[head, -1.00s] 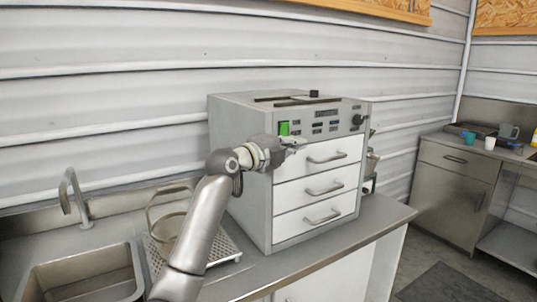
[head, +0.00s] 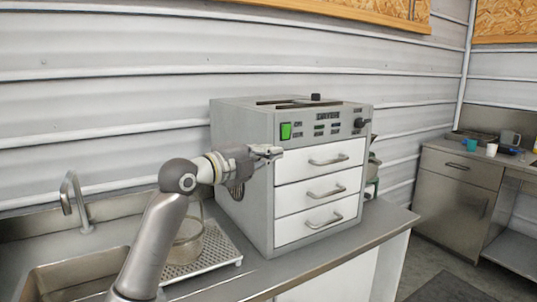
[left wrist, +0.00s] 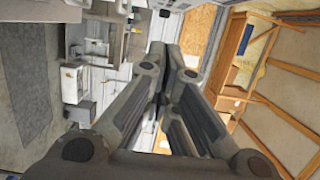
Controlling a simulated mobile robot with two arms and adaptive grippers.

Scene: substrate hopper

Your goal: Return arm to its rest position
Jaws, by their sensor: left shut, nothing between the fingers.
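My left arm comes in from the lower left in the head view. Its gripper (head: 268,153) is shut and empty, in front of the grey cabinet's left front edge near the top drawer. The gripper also shows in the left wrist view (left wrist: 165,75), its fingers together. The substrate hopper cabinet (head: 240,150) stands on the counter with three shut white drawers (head: 318,190) and a green switch (head: 286,131). My right gripper is not in view.
A perforated tray (head: 215,258) with a container (head: 188,240) stands left of the cabinet, partly behind my arm. A sink (head: 70,280) with a faucet (head: 75,200) is at the left. A second counter (head: 460,165) with cups stands at the far right.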

